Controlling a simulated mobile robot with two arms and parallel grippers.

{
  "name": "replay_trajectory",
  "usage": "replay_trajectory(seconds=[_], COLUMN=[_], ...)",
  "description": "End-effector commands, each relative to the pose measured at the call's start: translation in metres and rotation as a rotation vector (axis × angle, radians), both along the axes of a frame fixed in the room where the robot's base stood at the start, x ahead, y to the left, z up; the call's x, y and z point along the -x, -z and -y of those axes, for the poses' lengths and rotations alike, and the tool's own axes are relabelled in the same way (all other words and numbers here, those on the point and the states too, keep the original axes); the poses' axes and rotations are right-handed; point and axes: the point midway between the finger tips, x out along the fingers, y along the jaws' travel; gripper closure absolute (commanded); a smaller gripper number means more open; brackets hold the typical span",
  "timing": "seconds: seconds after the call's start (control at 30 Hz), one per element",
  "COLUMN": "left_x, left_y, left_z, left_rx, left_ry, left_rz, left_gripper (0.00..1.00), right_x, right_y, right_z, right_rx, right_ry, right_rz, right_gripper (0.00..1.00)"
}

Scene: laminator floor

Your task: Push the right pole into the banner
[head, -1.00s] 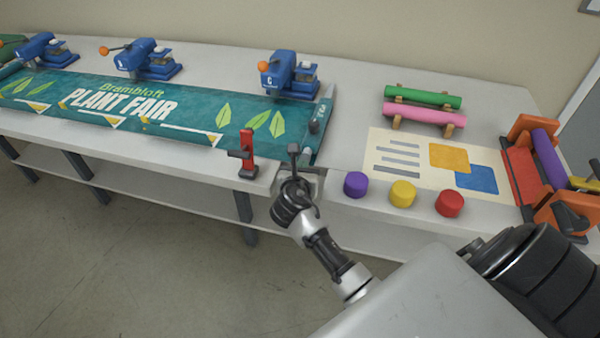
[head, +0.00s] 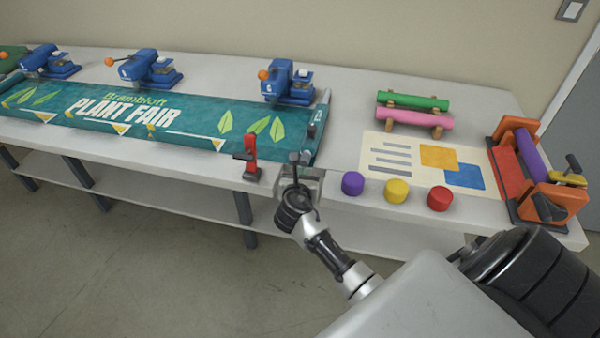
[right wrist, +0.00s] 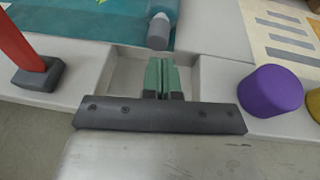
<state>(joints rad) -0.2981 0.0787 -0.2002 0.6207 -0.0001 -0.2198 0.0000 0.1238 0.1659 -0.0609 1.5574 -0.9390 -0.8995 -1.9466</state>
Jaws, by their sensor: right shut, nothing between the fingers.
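The teal banner (head: 170,119) lies flat on the bench, printed with PLANT FAIR and leaves. A grey pole with a tapered far end (head: 326,97) lies along its right edge. A dark grey cylinder (head: 311,131) stands out there. My left gripper is out of view.
A red upright clamp (head: 251,160) stands left of my right gripper. Purple (head: 352,183), yellow (head: 397,191) and red (head: 439,198) knobs stand to its right. Blue presses (head: 287,84) line the banner's far edge. An orange roller machine (head: 520,160) stands at far right.

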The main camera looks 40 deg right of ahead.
Motion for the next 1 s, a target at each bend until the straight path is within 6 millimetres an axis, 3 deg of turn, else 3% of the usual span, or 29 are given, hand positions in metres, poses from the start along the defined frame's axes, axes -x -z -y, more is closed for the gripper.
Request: replay_trajectory(seconds=[0.23, 0.6, 0.9, 1.0], left_x=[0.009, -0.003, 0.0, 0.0], left_y=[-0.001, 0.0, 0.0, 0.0], left_z=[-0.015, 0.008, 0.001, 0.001], left_rx=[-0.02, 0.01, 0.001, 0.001], left_ry=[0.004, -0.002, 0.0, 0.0], left_rz=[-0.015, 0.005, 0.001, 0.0], left_gripper=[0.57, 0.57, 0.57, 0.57], right_x=[0.024, 0.063, 0.07, 0.07], right_y=[-0.008, -0.024, -0.027, -0.017], right_z=[-0.023, -0.061, -0.067, -0.069], right_rx=[-0.001, -0.002, -0.001, -0.027], right_ry=[-0.002, -0.002, -0.001, -0.005], right_rz=[-0.002, -0.002, -0.002, -0.006], right_gripper=[1.0, 1.0, 1.0, 1.0])
